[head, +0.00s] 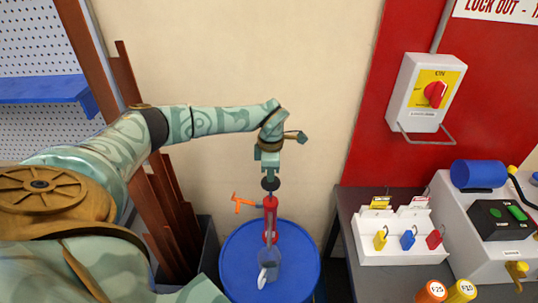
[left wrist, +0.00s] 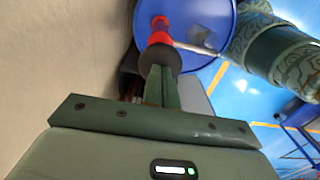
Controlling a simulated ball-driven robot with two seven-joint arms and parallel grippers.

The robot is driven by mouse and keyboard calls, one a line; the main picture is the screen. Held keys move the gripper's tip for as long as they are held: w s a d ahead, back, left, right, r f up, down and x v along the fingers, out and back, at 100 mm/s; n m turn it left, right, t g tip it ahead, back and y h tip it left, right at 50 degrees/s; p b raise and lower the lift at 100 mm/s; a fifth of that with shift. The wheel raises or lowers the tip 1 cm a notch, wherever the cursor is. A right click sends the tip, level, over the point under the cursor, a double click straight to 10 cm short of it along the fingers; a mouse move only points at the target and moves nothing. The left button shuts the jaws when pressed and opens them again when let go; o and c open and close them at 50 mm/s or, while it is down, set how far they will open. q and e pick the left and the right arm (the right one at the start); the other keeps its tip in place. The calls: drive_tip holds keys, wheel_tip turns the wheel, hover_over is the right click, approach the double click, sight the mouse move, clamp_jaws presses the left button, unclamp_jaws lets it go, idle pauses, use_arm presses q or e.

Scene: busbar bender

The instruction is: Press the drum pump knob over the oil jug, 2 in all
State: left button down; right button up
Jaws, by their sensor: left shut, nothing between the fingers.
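The drum pump (head: 270,225) is red and stands upright on a blue drum (head: 235,262). Its black knob (head: 270,184) is at the top. My left gripper (head: 270,174) points down right over the knob, its fingers shut and empty. In the left wrist view the shut fingertips (left wrist: 160,70) meet or nearly meet the black knob (left wrist: 160,58); I cannot tell how hard, if at all, they press. A greyish, see-through vessel (head: 270,262), seemingly the oil jug, is below the pump, partly hidden by the spout. My right gripper is not in view.
An orange handle (head: 243,203) sticks out left of the pump. Brown bars (head: 170,215) stand in a dark bin at the left. A dark bench (head: 350,235) at the right holds a white padlock rack (head: 400,245). A switch box (head: 425,92) hangs on the red panel.

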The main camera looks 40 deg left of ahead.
sight(271, 185)
use_arm(q)
drive_tip(key=shift+s+f+b, duration=0.1)
drive_tip(key=shift+f+b, duration=1.1)
drive_tip(key=shift+f, duration=1.6)
drive_tip(key=shift+r, duration=0.1)
drive_tip(key=shift+r+p, duration=3.1)
drive_tip(key=shift+r, duration=0.4)
drive_tip(key=shift+r+p, duration=0.3)
wheel_tip(271, 185, up, 5)
drive_tip(key=p, duration=0.5)
drive_tip(key=shift+r, duration=0.2)
